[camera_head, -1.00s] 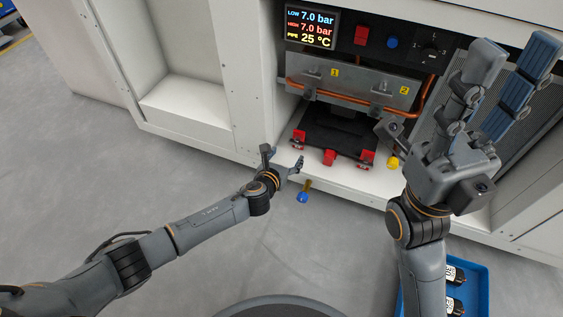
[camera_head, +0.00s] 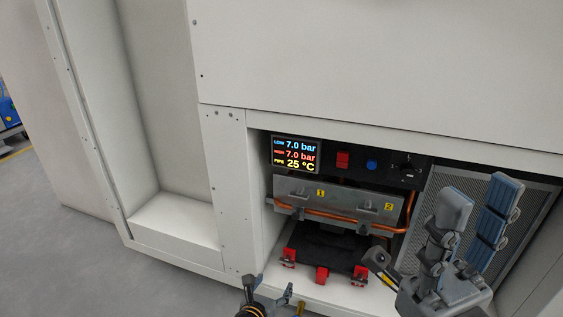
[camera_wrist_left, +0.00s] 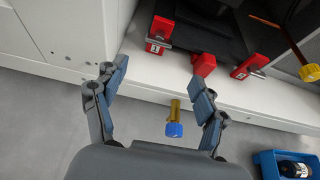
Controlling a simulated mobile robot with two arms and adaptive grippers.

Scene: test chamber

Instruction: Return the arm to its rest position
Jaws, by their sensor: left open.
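My left gripper (camera_head: 268,298) is at the bottom edge of the head view, in front of the chamber's lower ledge; most of its arm is out of view. In the left wrist view its two fingers (camera_wrist_left: 160,85) are spread with nothing gripped. A brass stem with a blue knob (camera_wrist_left: 174,128) shows between them by the ledge's front edge; I cannot tell its depth. My right gripper (camera_head: 474,222) is at the right of the head view, fingers pointing up and apart, empty. It hides part of the mesh panel (camera_head: 513,235).
The white cabinet (camera_head: 350,60) fills the view. Its opening holds a display (camera_head: 296,154), red and blue buttons, a knob, a metal bracket (camera_head: 335,198) with copper pipe, and a black plate with red clamps (camera_head: 322,274). A blue tray (camera_wrist_left: 262,165) is at lower right in the wrist view.

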